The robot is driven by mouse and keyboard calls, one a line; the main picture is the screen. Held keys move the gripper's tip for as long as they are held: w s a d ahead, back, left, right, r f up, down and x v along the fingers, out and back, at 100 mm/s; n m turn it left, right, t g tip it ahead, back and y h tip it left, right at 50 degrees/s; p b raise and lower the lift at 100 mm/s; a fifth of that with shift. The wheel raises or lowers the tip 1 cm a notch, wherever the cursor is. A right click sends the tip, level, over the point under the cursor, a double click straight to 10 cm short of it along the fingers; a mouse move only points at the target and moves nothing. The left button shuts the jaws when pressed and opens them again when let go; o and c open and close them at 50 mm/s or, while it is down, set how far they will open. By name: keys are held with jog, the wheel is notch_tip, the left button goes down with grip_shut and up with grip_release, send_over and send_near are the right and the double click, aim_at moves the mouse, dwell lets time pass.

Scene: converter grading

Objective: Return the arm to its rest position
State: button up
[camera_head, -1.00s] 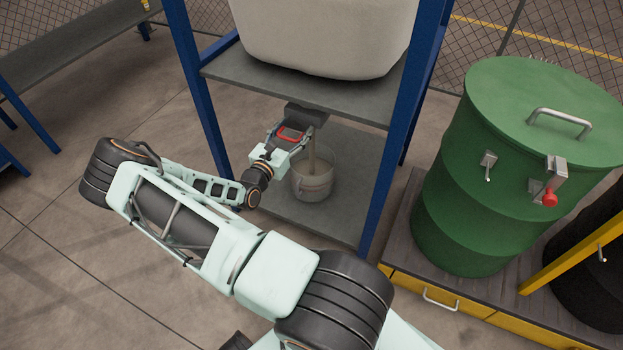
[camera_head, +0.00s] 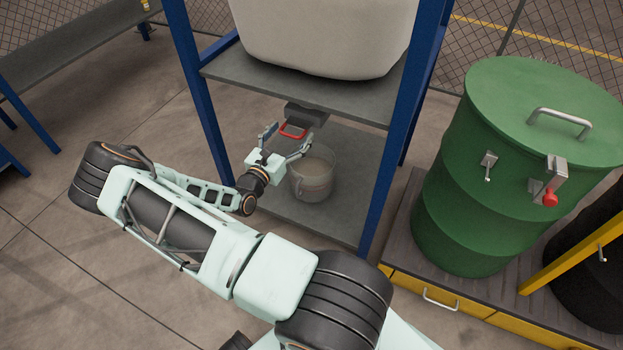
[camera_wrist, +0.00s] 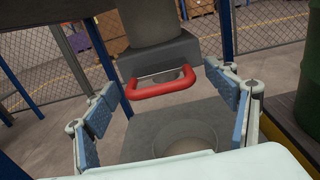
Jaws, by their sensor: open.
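My gripper (camera_head: 287,143) is open and empty, with its fingers spread in front of a red handle (camera_head: 293,132) under the upper shelf. In the wrist view the red handle (camera_wrist: 163,84) lies between and beyond the fingers (camera_wrist: 169,112), apart from them. The handle sits on a dark grey outlet box (camera_wrist: 155,58). A bucket (camera_head: 312,178) stands upright on the lower shelf below the outlet, with pale brownish contents. Its round rim also shows low in the wrist view (camera_wrist: 187,136). My arm reaches in from the lower right.
A blue-posted rack (camera_head: 205,110) surrounds the work spot, with a grey upper shelf (camera_head: 245,80) carrying a large white hopper (camera_head: 325,35). A green drum (camera_head: 470,190) stands to the right on a platform with yellow edging (camera_head: 470,305). The floor to the left (camera_head: 60,200) is clear.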

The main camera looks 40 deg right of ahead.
jog(key=v, duration=0.8)
jog(key=shift+a, duration=0.25)
jog(key=shift+s, duration=0.15)
